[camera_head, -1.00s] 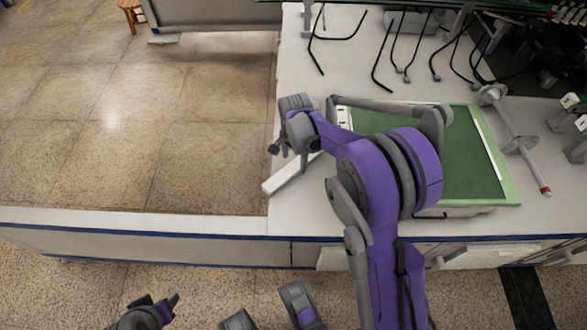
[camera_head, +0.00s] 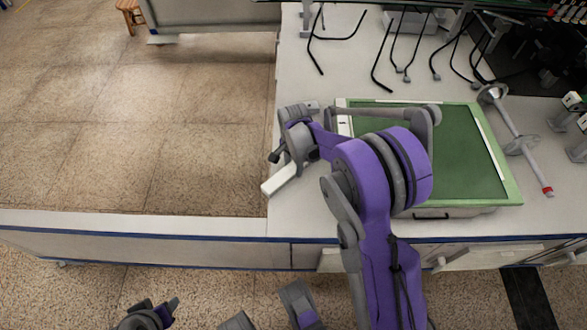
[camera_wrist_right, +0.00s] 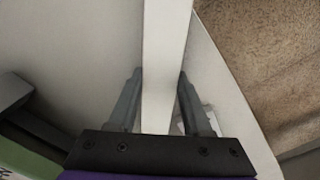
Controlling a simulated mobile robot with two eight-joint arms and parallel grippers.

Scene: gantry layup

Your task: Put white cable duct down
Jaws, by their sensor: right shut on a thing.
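The white cable duct (camera_head: 279,179) is a straight, pale bar at the left edge of the white worktop, left of the green board. My right gripper (camera_head: 276,156) is over it, and the wrist hides much of its length. In the right wrist view the duct (camera_wrist_right: 165,60) runs between the two fingers of the right gripper (camera_wrist_right: 158,95), which are shut on it. I cannot tell whether the duct touches the worktop. Part of my left gripper (camera_head: 168,305) shows low at the left, empty and away from the worktop; its opening is unclear.
The green board (camera_head: 465,150) in its pale frame lies right of the duct. A metal rod with discs (camera_head: 515,135) lies at the far right. Black bent rods (camera_head: 400,50) stand at the back. The worktop (camera_head: 290,215) is bare near its front left corner.

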